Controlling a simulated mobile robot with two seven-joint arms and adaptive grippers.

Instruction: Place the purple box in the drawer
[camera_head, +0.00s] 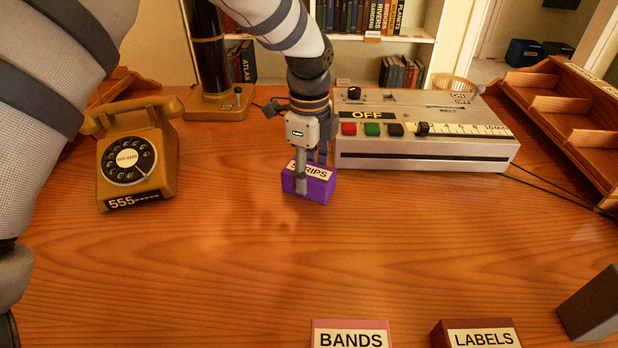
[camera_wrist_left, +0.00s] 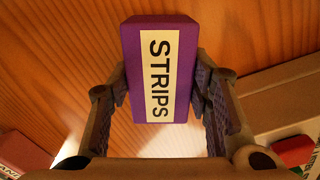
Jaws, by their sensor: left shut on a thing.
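The purple box (camera_head: 318,190) has a cream label reading STRIPS and is near the middle of the desk, in front of the grey machine. My left gripper (camera_head: 308,180) points down at it, with its fingers shut on the box's two sides. The left wrist view shows the purple box (camera_wrist_left: 184,62) between both fingers of the left gripper (camera_wrist_left: 160,95). I cannot tell for sure whether the box touches the desk or is slightly above it. No drawer is visible in either view. My right gripper is not in view.
A mustard telephone (camera_head: 135,155) stands at the left. The grey machine (camera_head: 425,130) with coloured buttons is right behind the box. BANDS (camera_head: 350,332) and LABELS (camera_head: 476,334) boxes sit at the front edge. Wooden compartments (camera_head: 575,125) line the right. The desk's middle front is clear.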

